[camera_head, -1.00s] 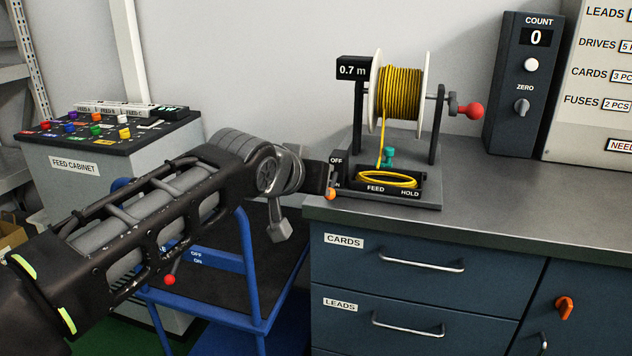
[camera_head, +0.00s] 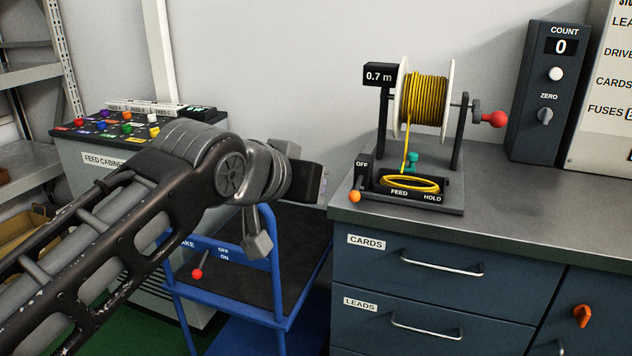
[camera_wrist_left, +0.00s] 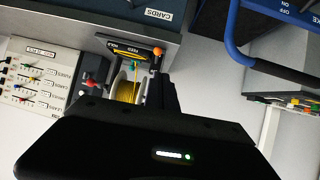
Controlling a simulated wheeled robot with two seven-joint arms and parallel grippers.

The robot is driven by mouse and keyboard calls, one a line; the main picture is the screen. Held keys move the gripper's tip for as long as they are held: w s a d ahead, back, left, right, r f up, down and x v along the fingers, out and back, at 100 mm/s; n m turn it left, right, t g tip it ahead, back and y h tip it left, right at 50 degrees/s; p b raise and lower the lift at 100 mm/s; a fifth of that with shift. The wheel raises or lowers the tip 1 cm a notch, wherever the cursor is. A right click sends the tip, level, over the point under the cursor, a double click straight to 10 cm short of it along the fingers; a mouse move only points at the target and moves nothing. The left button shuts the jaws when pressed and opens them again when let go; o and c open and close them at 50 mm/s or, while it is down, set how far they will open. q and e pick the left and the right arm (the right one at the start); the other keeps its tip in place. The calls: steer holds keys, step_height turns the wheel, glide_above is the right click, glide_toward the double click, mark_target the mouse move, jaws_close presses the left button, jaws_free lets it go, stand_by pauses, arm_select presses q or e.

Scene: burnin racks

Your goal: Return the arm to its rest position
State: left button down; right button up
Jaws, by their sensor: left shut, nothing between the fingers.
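My left arm comes in from the left in the head view. Its left gripper (camera_head: 320,184) is mostly hidden behind the wrist and points toward the wire reel stand. It is shut and empty, left of the stand and apart from its orange-tipped lever (camera_head: 355,196). The wrist view shows the dark gripper body (camera_wrist_left: 150,145) across the bottom. The reel of yellow wire (camera_head: 425,100) stands on the bench, with a yellow coil (camera_head: 409,185) in its front tray. My right gripper is in neither view.
A blue cart (camera_head: 282,290) stands below my left wrist. The feed cabinet (camera_head: 75,160) with coloured knobs is behind the arm. The grey bench (camera_head: 510,210) with blue drawers is on the right, and a count box (camera_head: 545,125) stands on it.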

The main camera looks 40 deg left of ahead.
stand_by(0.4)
